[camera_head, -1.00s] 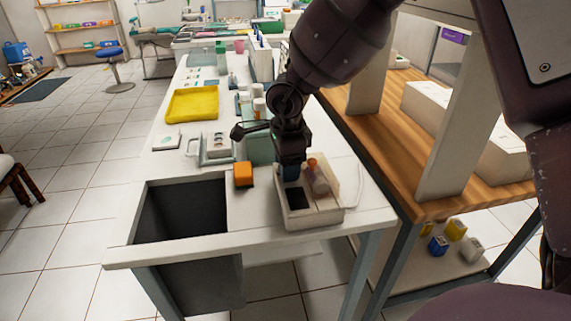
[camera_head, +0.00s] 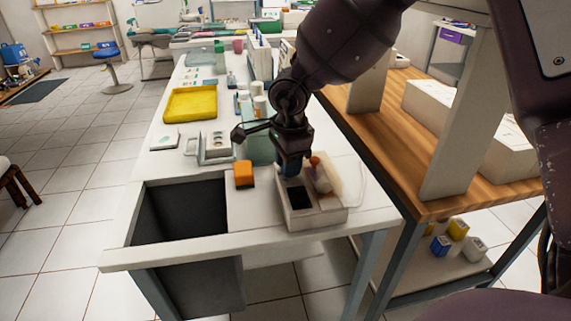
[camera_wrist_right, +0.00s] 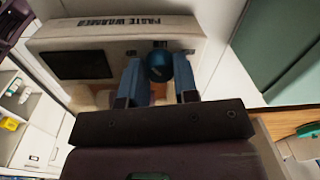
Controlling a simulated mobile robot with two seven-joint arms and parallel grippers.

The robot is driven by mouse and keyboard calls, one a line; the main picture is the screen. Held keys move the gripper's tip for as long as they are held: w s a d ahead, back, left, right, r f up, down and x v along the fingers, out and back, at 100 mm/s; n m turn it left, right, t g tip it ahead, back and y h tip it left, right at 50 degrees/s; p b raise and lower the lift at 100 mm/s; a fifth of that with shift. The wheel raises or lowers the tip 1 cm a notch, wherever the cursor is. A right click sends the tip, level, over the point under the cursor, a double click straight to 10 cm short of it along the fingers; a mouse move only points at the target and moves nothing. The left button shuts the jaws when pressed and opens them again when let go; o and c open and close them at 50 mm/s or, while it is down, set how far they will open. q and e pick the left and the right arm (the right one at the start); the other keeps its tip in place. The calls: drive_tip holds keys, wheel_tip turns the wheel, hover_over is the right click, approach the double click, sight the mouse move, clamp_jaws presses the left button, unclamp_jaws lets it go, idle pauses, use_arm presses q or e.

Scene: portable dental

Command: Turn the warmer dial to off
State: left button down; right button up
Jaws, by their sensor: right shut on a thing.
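The paste warmer (camera_head: 306,221) is a white box with a dark recess, near the front right of the white table. In the right wrist view its "PASTE WARMER" face (camera_wrist_right: 110,38) shows at the top, with a black panel on the left. The dial (camera_wrist_right: 160,66) is a round dark blue knob on that face. My right gripper (camera_head: 291,172) comes down over the warmer, and its two blue fingers (camera_wrist_right: 158,78) are shut on the dial, one on each side. The dial's pointer and the off mark cannot be made out. My left gripper is not in view.
An orange block (camera_head: 243,175) stands just left of the warmer. Behind it are a white holder (camera_head: 213,152) and a yellow tray (camera_head: 190,104). A dark open bin (camera_head: 182,212) fills the table's front left. A wooden bench (camera_head: 445,199) runs along the right.

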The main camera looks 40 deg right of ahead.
drive_tip(key=shift+f+n, duration=0.1)
drive_tip(key=shift+n, duration=0.4)
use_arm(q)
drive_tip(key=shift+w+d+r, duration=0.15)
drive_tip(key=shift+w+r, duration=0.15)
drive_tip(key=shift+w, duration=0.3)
use_arm(e)
drive_tip(key=o, duration=0.9)
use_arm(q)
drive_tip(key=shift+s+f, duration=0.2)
